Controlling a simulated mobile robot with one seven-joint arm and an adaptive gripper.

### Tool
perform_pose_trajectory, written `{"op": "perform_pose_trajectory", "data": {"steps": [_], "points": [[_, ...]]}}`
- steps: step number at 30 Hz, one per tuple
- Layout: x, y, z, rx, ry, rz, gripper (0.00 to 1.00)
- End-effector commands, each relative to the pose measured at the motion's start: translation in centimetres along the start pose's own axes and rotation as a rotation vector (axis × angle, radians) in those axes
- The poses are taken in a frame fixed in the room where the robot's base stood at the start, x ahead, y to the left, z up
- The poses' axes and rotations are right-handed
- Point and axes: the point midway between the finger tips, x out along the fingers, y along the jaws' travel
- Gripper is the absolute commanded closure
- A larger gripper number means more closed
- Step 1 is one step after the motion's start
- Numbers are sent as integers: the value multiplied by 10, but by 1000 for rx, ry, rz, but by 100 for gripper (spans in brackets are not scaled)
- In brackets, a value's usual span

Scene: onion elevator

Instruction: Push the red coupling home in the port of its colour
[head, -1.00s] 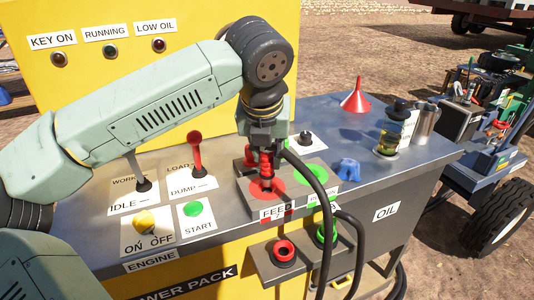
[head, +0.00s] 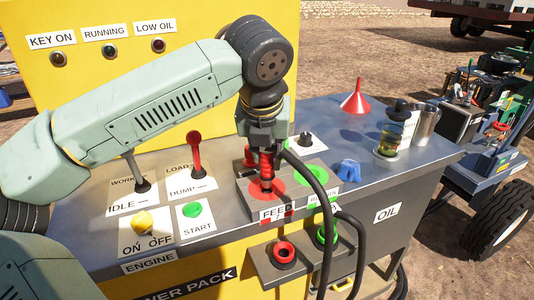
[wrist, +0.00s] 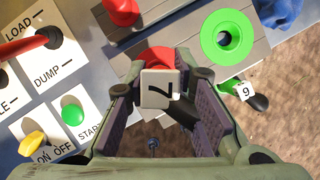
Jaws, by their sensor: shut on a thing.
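My gripper (head: 265,150) points straight down over the red port (head: 268,191) on the raised grey block marked FEED. It is shut on the red coupling (head: 266,166), which stands upright at the red port with a black hose running off to the right. I cannot tell how deep the coupling sits. In the wrist view, a white numbered tag (wrist: 159,88) lies between the fingers and hides most of the coupling. Part of the red port (wrist: 160,56) shows behind the tag.
The green port (head: 310,174) lies just right of the red one. A bracket in front carries a red ring (head: 284,254) and a green coupling (head: 324,236). Levers stand to the left. A blue cloth (head: 348,171), red funnel (head: 355,98) and jar (head: 387,143) stand to the right.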

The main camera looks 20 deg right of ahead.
Motion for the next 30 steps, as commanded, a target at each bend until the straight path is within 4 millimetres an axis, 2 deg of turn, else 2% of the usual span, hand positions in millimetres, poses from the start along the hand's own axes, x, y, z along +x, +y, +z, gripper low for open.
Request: {"op": "perform_pose_trajectory", "data": {"steps": [30], "points": [[9, 0, -3, 0, -2, 1, 100]]}}
